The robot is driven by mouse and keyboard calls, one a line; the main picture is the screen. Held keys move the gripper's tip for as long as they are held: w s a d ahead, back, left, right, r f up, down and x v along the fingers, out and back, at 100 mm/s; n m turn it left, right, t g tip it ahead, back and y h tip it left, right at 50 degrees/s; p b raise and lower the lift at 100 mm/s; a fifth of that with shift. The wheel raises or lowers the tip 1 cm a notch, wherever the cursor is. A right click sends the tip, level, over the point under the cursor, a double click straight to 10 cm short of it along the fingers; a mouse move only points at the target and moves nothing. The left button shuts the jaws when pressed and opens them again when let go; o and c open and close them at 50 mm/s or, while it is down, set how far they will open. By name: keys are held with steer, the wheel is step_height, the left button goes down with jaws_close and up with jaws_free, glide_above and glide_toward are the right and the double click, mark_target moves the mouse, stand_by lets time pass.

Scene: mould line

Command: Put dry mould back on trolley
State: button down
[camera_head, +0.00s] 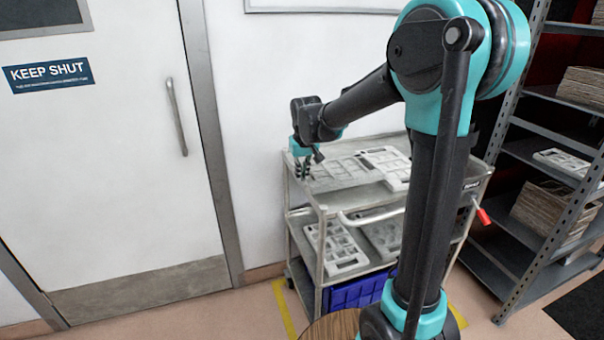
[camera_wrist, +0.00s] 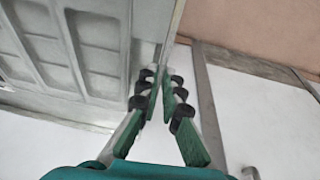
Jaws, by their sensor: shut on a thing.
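A grey mould (camera_head: 336,171) with rows of shallow cavities lies at the left of the trolley's top shelf. A second pale mould (camera_head: 391,166) is to its right on that shelf. The metal trolley (camera_head: 309,190) stands against the wall. My gripper (camera_head: 303,172) points down at the trolley's left end, beside the left mould. In the wrist view my gripper (camera_wrist: 162,82) is nearly closed at the edge of a large grey mould (camera_wrist: 75,50), shut on it; the exact contact is hard to see.
More moulds (camera_head: 335,248) lie on the trolley's lower shelf, above a blue crate (camera_head: 355,294). A shelving rack (camera_head: 530,215) with stacked items stands at right. A white door (camera_head: 110,150) is at left. A round wooden top (camera_head: 332,326) shows at the bottom.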

steer(key=shift+f, duration=0.15)
steer(key=c, duration=1.7)
jaws_free()
steer(key=v, duration=1.2)
steer(key=shift+r, duration=0.3)
